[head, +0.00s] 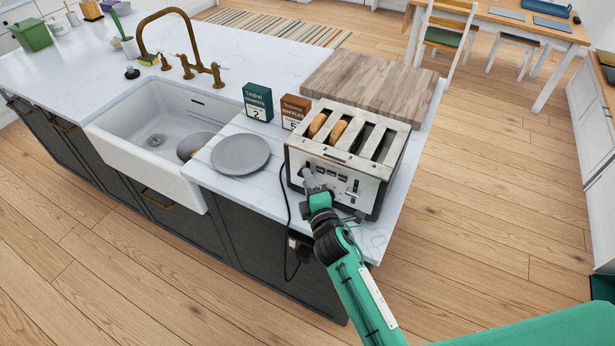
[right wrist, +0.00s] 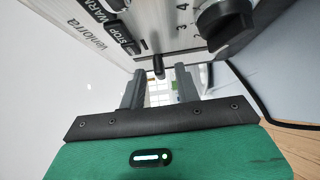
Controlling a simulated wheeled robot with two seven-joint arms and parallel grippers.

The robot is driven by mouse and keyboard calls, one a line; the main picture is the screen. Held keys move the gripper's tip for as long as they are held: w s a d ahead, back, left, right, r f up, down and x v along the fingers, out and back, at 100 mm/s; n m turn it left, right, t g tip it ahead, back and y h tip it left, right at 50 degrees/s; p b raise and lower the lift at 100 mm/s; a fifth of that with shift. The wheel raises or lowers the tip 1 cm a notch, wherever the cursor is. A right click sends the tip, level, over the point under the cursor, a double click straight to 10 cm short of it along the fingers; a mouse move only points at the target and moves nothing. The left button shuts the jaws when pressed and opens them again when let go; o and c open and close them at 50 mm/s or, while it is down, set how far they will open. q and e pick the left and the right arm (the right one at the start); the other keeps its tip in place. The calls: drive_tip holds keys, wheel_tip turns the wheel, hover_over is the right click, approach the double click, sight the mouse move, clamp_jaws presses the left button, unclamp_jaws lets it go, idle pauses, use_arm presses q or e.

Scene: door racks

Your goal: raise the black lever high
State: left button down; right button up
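A silver and black toaster (head: 362,178) stands near the counter's end, with two browned pieces in its left slots and the right slots looking empty. My right gripper (head: 309,178) is at the left part of the toaster's front and covers part of it. In the right wrist view, a small black lever (right wrist: 158,66) sticks out between the fingertips of my right gripper (right wrist: 159,78). The fingers are apart, one on each side of the lever, with gaps visible. The lever is hidden behind the gripper in the head view. My left gripper is not in view.
A black dial (right wrist: 224,22) is close to the right finger. A grey plate (head: 240,154) and two boxes, green (head: 258,101) and brown (head: 294,112), are left of the toaster. A wooden board (head: 370,85) lies behind it. A black cord (head: 284,205) hangs over the counter edge.

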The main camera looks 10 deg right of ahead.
drive_tip(key=shift+w+a, duration=0.1)
drive_tip(key=shift+w, duration=0.35)
clamp_jaws()
wheel_tip(320, 180, up, 3)
drive_tip(key=shift+f+p, duration=0.1)
drive_tip(key=shift+p, duration=1)
